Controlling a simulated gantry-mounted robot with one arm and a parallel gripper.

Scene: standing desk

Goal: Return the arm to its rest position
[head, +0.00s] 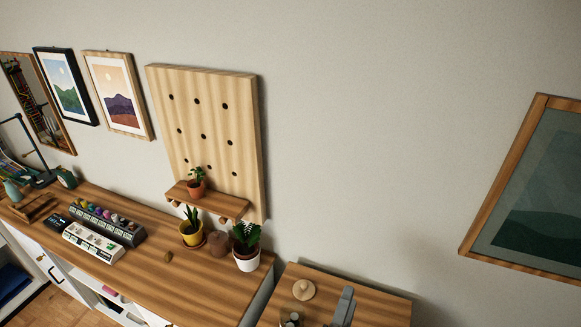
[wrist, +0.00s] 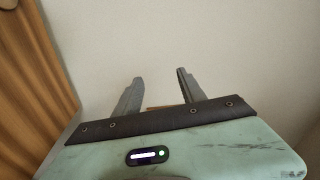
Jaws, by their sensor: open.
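My gripper (wrist: 160,76) shows in the wrist view with its two grey fingers apart. Nothing is between them, and they face the plain pale wall. The teal gripper body with a dark strip and a small lit display fills the lower part of that view. In the head view, a grey part that looks like a finger of my gripper (head: 343,306) shows at the bottom edge, in front of the smaller wooden surface (head: 375,306). The rest of my arm is out of the head view.
The wooden desk (head: 190,270) at the left holds potted plants (head: 247,262) and rows of small items (head: 105,225). A pegboard (head: 215,130) with a small shelf (head: 205,200) is on the wall. A round wooden lid (head: 304,290) sits near my gripper. The right wall carries a framed picture (head: 535,200).

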